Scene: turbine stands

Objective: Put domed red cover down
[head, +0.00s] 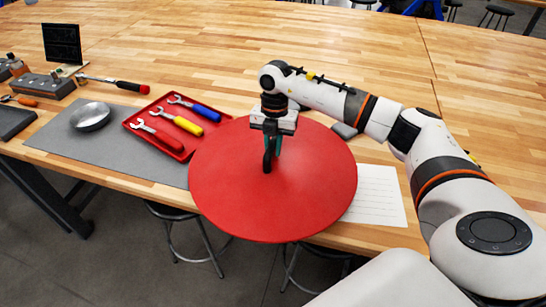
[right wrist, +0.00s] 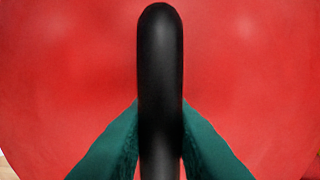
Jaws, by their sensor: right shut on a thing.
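The domed red cover (head: 312,190) is a large red disc with a black handle (head: 267,162) standing up from its middle. In the head view it spans the table's front edge, and I cannot tell whether it touches the table or hangs above it. My right gripper (head: 273,150) points down at the cover's middle, shut on the handle. In the right wrist view the green fingers (right wrist: 160,150) press on both sides of the black handle (right wrist: 160,70), with the red cover (right wrist: 60,60) filling the background. My left gripper is not in view.
A red tray (head: 143,113) with several wrenches lies left of the cover on a grey mat (head: 65,143), beside a metal bowl (head: 90,116). A hammer (head: 112,84) lies behind. A white sheet (head: 377,197) is partly under the cover's right side. The wooden table (head: 220,50) is clear at the back.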

